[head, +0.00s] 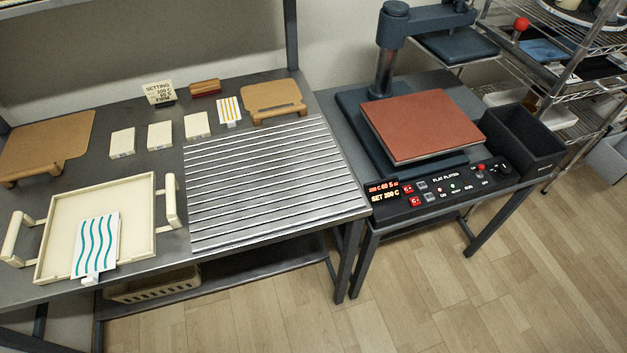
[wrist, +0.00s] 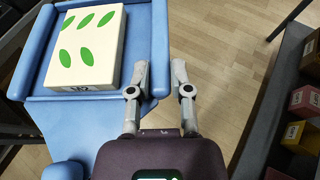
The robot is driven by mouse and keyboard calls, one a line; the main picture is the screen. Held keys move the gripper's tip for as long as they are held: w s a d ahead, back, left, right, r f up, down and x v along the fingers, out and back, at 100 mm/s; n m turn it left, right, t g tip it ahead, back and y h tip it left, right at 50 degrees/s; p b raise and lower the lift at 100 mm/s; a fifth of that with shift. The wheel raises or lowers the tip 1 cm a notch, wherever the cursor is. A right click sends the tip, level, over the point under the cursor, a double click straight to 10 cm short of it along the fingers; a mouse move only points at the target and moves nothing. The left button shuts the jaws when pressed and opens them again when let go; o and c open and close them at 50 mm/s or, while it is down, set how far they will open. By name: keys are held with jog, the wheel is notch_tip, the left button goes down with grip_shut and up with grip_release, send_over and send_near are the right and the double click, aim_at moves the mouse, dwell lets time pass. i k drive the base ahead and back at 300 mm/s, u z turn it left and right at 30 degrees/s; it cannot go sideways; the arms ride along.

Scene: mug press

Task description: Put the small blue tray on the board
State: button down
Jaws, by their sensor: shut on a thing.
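A blue tray (wrist: 40,75) shows in the wrist view with raised rims. A cream block with green leaf shapes (wrist: 86,45) lies in it. My gripper (wrist: 158,72) is shut on the tray's right-hand rim, one finger on each side of it. Part of the tray is cut off by the picture's edge. Neither the gripper nor this tray shows in the head view. In the head view a ribbed metal board (head: 270,180) lies bare on the bench. Brown footed boards stand on the bench at the far left (head: 47,145) and at the back (head: 273,98).
A cream tray (head: 65,215) with a wavy-striped card stands left of the ribbed board. Several cream blocks (head: 160,135) stand behind. A press with a red-brown plate (head: 420,125) and a dark bin (head: 522,140) stand right. In the wrist view, shelves with boxes (wrist: 303,100) are at right.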

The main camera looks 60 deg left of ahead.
aim_at(265, 170)
jog(key=u, duration=0.1)
jog(key=i, duration=1.45)
jog(key=u, duration=1.9)
